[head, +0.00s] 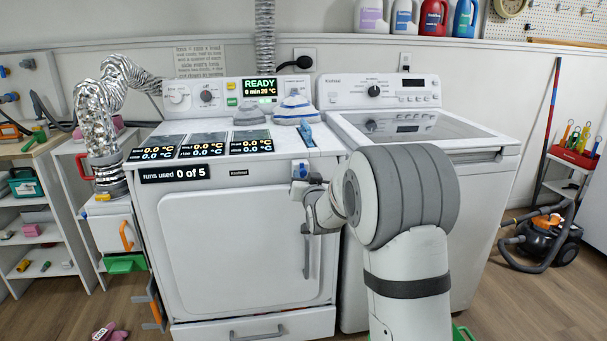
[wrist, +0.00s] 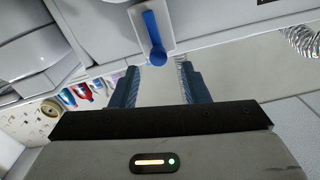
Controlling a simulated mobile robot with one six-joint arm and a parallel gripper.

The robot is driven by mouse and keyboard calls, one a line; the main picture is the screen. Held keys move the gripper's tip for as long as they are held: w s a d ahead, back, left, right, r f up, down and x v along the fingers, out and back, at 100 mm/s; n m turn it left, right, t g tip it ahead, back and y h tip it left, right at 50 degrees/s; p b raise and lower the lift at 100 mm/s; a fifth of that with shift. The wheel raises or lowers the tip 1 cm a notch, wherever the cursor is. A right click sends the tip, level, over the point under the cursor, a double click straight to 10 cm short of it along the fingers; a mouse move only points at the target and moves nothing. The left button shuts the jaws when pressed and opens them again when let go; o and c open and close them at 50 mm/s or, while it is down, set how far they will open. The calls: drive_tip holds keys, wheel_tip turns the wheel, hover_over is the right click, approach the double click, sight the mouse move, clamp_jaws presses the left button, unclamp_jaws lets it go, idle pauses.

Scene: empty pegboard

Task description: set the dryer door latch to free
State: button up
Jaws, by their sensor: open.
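The white dryer (head: 235,235) stands with its front door closed. A blue latch lever on a pale plate (head: 300,169) sits by the door's upper right corner. In the wrist view the blue latch lever (wrist: 154,38) has a rounded end nearest my fingers, and its bar runs toward the top of the picture. My gripper (wrist: 160,86) is open and empty, its two blue fingers pointing toward the latch, with the lever apart from them and roughly in line with the gap. In the head view my arm partly hides the gripper at the door's upper right.
The dryer's screen (head: 259,87) reads READY, 0 min 20 °C. A label (head: 191,173) reads runs used 0 of 5. The dark door handle (head: 307,257) hangs below my wrist. A white washer (head: 440,180) stands close on the right.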

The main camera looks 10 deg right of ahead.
drive_tip(key=shift+s, duration=2)
drive_tip(key=shift+r, duration=0.1)
drive_tip(key=s+r+g+p, duration=0.4)
drive_tip(key=s+p, duration=0.3)
drive_tip(key=s, duration=0.6)
drive_tip(key=s+r+n+g+p, duration=0.1)
drive_tip(key=s+r+g+p, duration=0.3)
drive_tip(key=s, duration=1)
drive_tip(key=s+a+r+n+g+p, duration=0.1)
drive_tip(key=s+r+g+p, duration=0.3)
drive_tip(key=s+g+p, duration=0.3)
drive_tip(key=s+p, duration=0.3)
drive_tip(key=s, duration=0.4)
drive_tip(key=shift+s+r, duration=0.2)
drive_tip(key=shift+c, duration=0.7)
